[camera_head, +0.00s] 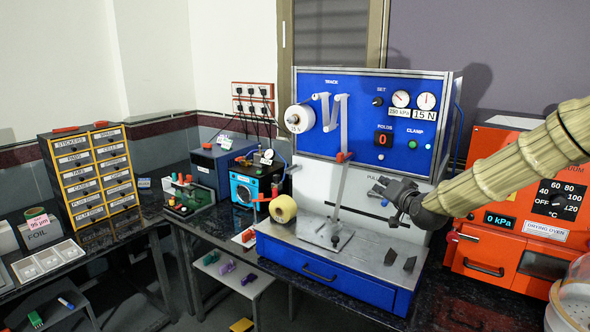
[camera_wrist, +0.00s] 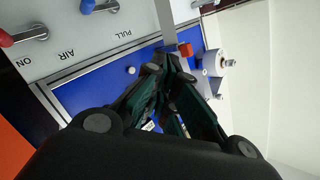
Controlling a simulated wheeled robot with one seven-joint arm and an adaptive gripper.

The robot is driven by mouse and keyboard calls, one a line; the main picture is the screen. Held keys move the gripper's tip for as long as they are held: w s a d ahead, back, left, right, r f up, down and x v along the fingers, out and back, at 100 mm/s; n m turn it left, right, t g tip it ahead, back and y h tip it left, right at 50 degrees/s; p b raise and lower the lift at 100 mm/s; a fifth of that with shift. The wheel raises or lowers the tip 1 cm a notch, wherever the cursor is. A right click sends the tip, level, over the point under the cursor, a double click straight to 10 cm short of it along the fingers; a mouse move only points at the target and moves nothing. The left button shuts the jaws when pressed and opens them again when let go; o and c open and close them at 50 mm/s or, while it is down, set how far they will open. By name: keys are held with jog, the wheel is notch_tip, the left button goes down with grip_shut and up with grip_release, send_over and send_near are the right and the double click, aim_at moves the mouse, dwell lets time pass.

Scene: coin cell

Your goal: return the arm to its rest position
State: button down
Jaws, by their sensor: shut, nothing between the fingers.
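My arm (camera_head: 510,160) reaches in from the right edge of the head view in a pale ribbed sleeve. My gripper (camera_head: 378,188) is at its end, in front of the right part of the blue machine (camera_head: 365,135) and above its grey deck (camera_head: 310,240). In the wrist view my gripper (camera_wrist: 168,58) has its dark fingers drawn together at the tips, with nothing seen between them. The machine's blue and grey faces lie beyond the fingertips. I cannot tell whether the fingers touch the machine.
An orange drying oven (camera_head: 510,230) stands at the right, close under my arm. A glass vessel (camera_head: 575,300) is at the lower right corner. A drawer cabinet (camera_head: 90,172) stands left.

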jog(key=s+a+f+n+g, duration=0.1)
jog(key=s+a+f+g, duration=0.15)
jog(key=s+f, duration=0.8)
jog(key=s+a+f+g, duration=0.1)
jog(key=s+f+g, duration=0.35)
jog(key=f, duration=1.15)
jog(key=s+a+f+n+g, duration=0.1)
jog(key=s+a+f, duration=0.1)
jog(key=s+f, duration=0.95)
jog(key=s+f+n+g+h, duration=0.1)
jog(key=s+f, duration=0.4)
jog(key=s, duration=0.7)
jog(key=s+d+f+n+g+h, duration=0.1)
jog(key=s+f+g, duration=0.3)
jog(key=s, duration=0.8)
jog(key=s+d+f+g+h, duration=0.1)
jog(key=s+f+g, duration=0.2)
jog(key=s+f, duration=0.4)
jog(key=s, duration=0.5)
jog(key=shift+s+f+n, duration=0.2)
jog(key=shift+f+n, duration=0.15)
jog(key=shift+n, duration=0.05)
